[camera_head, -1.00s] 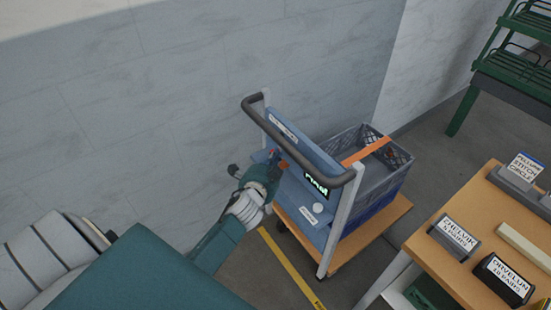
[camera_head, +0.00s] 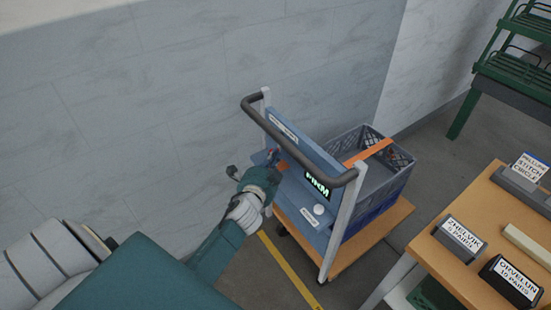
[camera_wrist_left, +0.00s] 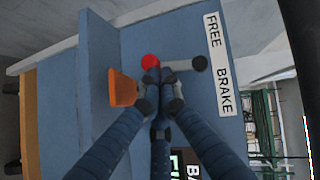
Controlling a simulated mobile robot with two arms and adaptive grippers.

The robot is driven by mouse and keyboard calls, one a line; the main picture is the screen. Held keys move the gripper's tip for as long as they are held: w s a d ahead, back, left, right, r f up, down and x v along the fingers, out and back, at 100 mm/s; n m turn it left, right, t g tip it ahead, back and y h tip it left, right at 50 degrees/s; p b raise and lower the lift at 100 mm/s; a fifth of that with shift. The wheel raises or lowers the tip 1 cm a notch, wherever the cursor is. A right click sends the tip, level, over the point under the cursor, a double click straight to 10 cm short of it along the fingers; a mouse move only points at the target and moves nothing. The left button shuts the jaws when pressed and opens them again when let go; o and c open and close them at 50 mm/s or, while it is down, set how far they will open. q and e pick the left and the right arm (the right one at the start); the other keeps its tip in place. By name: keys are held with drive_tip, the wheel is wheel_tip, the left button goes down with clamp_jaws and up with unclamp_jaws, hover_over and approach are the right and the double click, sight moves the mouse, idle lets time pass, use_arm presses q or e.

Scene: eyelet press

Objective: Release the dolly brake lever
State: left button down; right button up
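The dolly (camera_head: 343,213) stands near the wall with a blue panel (camera_head: 327,232) under its dark handle bar. My left gripper (camera_head: 268,172) is at the left end of this panel. In the left wrist view, the brake lever (camera_wrist_left: 181,65) is a short grey bar with a red knob (camera_wrist_left: 150,61) on the left and a black end (camera_wrist_left: 199,63) on the right. A white label (camera_wrist_left: 217,63) reads FREE and BRAKE. The fingertips of my left gripper (camera_wrist_left: 160,77) are close together at the knob end, partly covering it; no grip on it is visible. My right gripper is out of view.
An orange block (camera_wrist_left: 122,88) sticks out left of the fingers. A grey crate (camera_head: 396,160) with an orange strap (camera_head: 367,153) rides on the dolly. A wooden table (camera_head: 440,264) with labelled boxes stands to the right. Yellow tape (camera_head: 288,268) marks the floor.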

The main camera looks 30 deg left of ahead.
use_arm(q)
drive_tip(key=shift+w+a+f, duration=0.1)
drive_tip(key=shift+a+f, duration=0.05)
drive_tip(key=shift+a, duration=0.05)
drive_tip(key=shift+w+a+f, duration=0.1)
drive_tip(key=shift+a, duration=0.15)
drive_tip(key=shift+w+a+f, duration=0.1)
drive_tip(key=shift+w+a, duration=0.05)
drive_tip(key=shift+a, duration=0.05)
idle(0.8)
